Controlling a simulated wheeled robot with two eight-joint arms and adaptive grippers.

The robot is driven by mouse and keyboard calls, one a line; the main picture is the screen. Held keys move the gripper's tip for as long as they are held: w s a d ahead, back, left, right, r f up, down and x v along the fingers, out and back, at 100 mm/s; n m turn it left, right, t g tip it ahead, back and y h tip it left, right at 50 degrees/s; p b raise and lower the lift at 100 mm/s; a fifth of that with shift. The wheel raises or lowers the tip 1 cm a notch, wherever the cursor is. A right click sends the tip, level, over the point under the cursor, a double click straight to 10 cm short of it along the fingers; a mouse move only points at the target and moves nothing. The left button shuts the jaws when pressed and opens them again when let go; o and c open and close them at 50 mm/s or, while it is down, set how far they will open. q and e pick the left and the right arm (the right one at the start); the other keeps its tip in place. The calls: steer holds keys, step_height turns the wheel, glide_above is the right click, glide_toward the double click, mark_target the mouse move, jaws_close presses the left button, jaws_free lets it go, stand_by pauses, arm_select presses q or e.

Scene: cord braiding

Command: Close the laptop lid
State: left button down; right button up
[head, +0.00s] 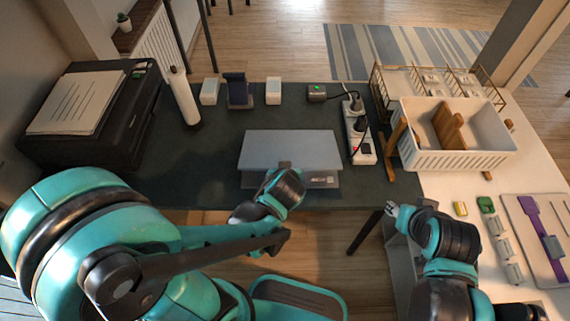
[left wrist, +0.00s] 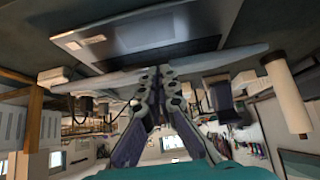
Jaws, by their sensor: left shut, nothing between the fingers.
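The laptop (head: 285,148) lies on the dark desk, its grey lid partly lowered over the base. The front strip of the base (head: 322,181) shows below the lid, with a pale label; the rest is hidden from above. In the left wrist view the picture is inverted: the base (left wrist: 150,32) is at the top and the lid (left wrist: 215,62) is a slanted pale slab near the fingertips. My left gripper (head: 285,166) is shut and empty at the middle of the lid's front edge; contact is unclear. My right gripper (head: 391,210) is off the desk's front edge, away from the laptop.
A power strip (head: 360,135) with plugs and a cable lies right of the laptop. A white dish rack (head: 460,157) stands further right. A printer (head: 95,118) is at the left, beside a white cylinder (head: 183,97). Small boxes (head: 273,91) stand behind the laptop.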

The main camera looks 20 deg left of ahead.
arm_select(q)
steer(key=f+b, duration=0.2)
steer(key=s+f+b, duration=0.1)
steer(key=f, duration=0.2)
steer(key=s+f+b, duration=0.1)
steer(key=f+b, duration=0.1)
steer(key=shift+s+d+f+b, duration=0.15)
steer(key=shift+d+f+b, duration=0.15)
steer(key=shift+f+b, duration=0.05)
arm_select(e)
step_height(320, 180, down, 7)
steer(key=shift+s+d, duration=0.15)
steer(key=shift+s, duration=0.3)
steer(key=shift+r, duration=0.1)
